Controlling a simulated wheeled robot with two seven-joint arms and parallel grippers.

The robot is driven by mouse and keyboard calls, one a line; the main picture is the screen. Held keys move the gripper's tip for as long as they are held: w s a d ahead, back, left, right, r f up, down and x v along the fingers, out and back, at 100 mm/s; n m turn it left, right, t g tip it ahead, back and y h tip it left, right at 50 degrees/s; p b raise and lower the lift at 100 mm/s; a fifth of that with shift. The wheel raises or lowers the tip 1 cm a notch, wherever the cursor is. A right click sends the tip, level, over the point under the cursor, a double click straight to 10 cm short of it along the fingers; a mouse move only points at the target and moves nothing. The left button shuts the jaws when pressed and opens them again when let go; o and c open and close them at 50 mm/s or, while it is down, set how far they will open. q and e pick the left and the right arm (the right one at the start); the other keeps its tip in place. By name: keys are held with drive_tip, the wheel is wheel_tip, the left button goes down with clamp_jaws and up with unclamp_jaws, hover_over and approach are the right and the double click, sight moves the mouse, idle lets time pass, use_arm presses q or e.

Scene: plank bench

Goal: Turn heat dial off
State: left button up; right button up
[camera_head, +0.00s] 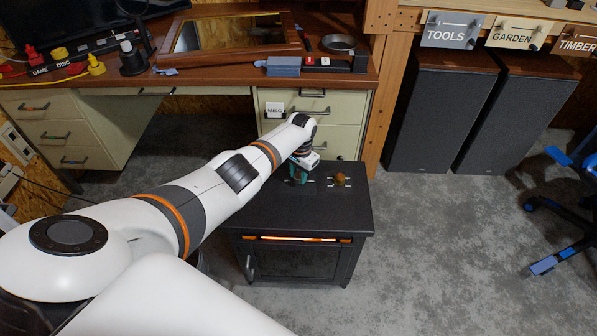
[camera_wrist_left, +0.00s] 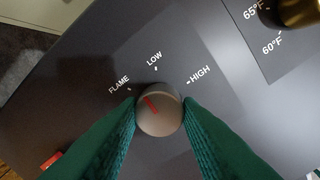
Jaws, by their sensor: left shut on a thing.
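The heat dial (camera_wrist_left: 160,109) is a round beige knob with a red line on its face, on the dark top of a black heater (camera_head: 335,212). The line points up and left in the left wrist view, between the white FLAME and LOW labels. HIGH is printed to the right of LOW. My left gripper (camera_head: 299,177) is over the heater top; its green fingers (camera_wrist_left: 160,125) are shut on the dial from both sides. The gripper hides the dial in the head view. My right gripper is not in view.
A second, brass-coloured knob (camera_head: 340,179) stands just right of my gripper, with temperature labels beside it in the left wrist view. The heater front glows orange. A drawer desk (camera_head: 345,102) stands behind, speakers (camera_head: 436,115) at the right. Concrete floor is clear to the heater's right.

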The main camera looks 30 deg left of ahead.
use_arm(q)
drive_tip(key=n, duration=0.3)
drive_tip(key=shift+w+n, duration=0.1)
drive_tip(key=shift+n, duration=0.3)
drive_tip(key=n, duration=0.4)
drive_tip(key=shift+n, duration=0.3)
drive_tip(key=n, duration=0.2)
drive_tip(key=shift+n, duration=0.4)
drive_tip(key=n, duration=0.4)
drive_tip(key=shift+w, duration=0.1)
drive_tip(key=n, duration=0.2)
drive_tip(key=shift+n+b, duration=0.3)
drive_tip(key=shift+n, duration=0.1)
drive_tip(key=shift+r+n, duration=0.1)
drive_tip(key=shift+n, duration=0.2)
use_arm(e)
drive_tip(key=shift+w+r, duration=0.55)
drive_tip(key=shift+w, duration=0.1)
use_arm(q)
drive_tip(key=shift+a, duration=0.1)
